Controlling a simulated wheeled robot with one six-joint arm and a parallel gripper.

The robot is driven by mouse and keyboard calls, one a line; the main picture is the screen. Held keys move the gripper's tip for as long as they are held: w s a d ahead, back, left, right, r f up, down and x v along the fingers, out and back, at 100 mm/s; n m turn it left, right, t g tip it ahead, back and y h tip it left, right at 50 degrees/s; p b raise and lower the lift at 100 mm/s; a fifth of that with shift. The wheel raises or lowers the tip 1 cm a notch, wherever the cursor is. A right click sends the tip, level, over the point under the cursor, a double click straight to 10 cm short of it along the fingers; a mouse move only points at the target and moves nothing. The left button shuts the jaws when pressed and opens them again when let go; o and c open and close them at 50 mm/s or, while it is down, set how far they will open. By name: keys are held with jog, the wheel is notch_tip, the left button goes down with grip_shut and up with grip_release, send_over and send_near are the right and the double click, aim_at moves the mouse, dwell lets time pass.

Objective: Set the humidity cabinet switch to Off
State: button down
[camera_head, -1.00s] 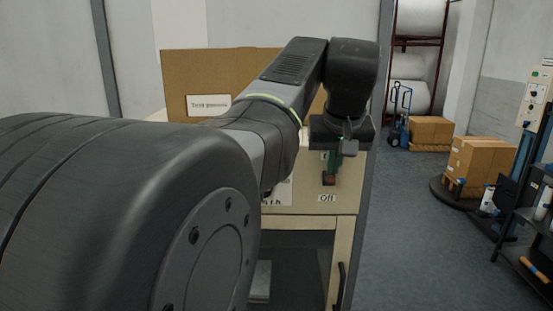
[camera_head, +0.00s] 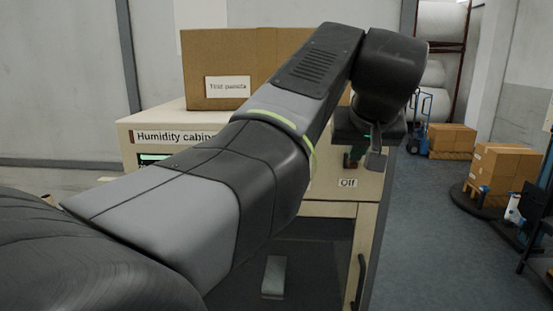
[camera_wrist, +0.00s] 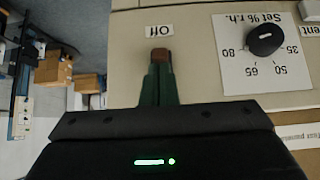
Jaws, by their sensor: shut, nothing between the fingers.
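The humidity cabinet (camera_head: 150,128) is cream-coloured, with its name partly hidden by my arm. Its "Off" label (camera_head: 348,183) is on the front panel, and this label also shows upside down in the wrist view (camera_wrist: 159,31). My gripper (camera_head: 355,160) is at the panel just above the label. In the wrist view, its green fingers (camera_wrist: 160,72) are together and reach toward the label. A small red-brown piece (camera_wrist: 161,55) shows at their tips; I cannot tell whether it is the switch or the fingertips. The switch's position is not clear.
A black round dial (camera_wrist: 264,40) sits on a white humidity scale beside the label. A cardboard box (camera_head: 225,60) marked "Test panels" stands on the cabinet. A door with a dark handle (camera_head: 361,275) is below the panel. Boxes (camera_head: 452,138) stand at right across open floor.

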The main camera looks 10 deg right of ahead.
jog(key=shift+s+f+t+b, duration=0.25)
jog(key=shift+f+t+b, duration=0.2)
jog(key=shift+t+b, duration=0.65)
jog(key=shift+r, duration=0.1)
jog(key=shift+r+p, duration=0.55)
jog(key=shift+r, duration=0.2)
jog(key=shift+a+r, duration=0.1)
